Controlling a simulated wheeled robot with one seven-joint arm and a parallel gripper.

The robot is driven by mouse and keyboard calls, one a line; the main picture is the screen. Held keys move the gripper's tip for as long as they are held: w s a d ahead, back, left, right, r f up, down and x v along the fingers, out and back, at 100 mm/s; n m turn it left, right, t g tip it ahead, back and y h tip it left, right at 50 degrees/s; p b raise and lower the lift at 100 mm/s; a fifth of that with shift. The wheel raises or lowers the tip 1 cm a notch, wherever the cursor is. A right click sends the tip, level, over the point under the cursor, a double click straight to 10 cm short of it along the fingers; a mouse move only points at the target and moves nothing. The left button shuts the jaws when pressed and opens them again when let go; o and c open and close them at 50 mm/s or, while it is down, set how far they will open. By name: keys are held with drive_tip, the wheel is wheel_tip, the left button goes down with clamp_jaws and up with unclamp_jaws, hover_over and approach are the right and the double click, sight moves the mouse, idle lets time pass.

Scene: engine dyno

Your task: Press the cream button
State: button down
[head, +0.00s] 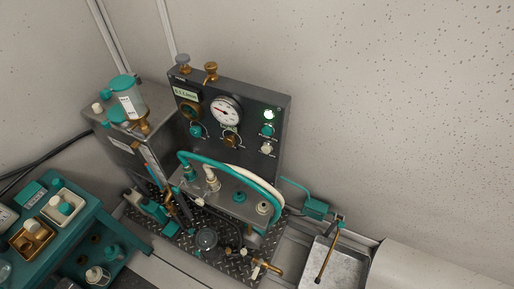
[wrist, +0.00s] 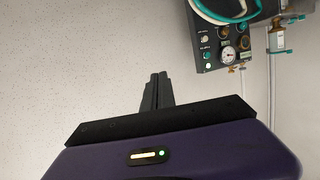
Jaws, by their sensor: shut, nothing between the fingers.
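The cream button (head: 266,149) is on the dark upright control panel (head: 246,95) in the head view, low in the right-hand column. A teal button (head: 267,130) and a lit green lamp (head: 268,114) sit above it. In the wrist view the panel appears upside down at the upper right, with the cream button (wrist: 205,40) small near its left edge. My gripper (wrist: 157,76) is shut and empty, pointing at bare wall to the left of the panel in that view. It is apart from the button. My gripper does not show in the head view.
Teal and cream hoses (head: 230,168) arch in front of the panel's lower part. A gauge (head: 226,110) and brass knobs share the panel. A teal cart (head: 98,222) with small trays stands left, a metal tray (head: 323,262) lower right. The wall to the right is clear.

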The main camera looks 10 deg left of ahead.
sight(266, 148)
drive_tip(key=w+a+f+n+t+y, duration=0.1)
drive_tip(key=w+a+f+n+y, duration=0.1)
drive_tip(key=w+a+f+n, duration=0.45)
drive_tip(key=w+a+f+n+y, duration=0.15)
drive_tip(key=w+a+f, duration=0.3)
drive_tip(key=w, duration=0.55)
drive_tip(key=w+a+r+n+y+p, duration=0.1)
drive_tip(key=w+a+n+y, duration=0.3)
drive_tip(key=w+a, duration=1.1)
drive_tip(key=w+n, duration=0.2)
drive_tip(key=n, duration=0.1)
drive_tip(key=shift+w, duration=0.35)
drive_tip(key=shift+w+r+p, duration=0.1)
drive_tip(key=shift+p, duration=0.3)
drive_tip(key=w+d+p, duration=0.3)
drive_tip(key=w+p, duration=0.4)
drive_tip(key=w, duration=0.1)
drive_tip(key=shift+p, duration=0.35)
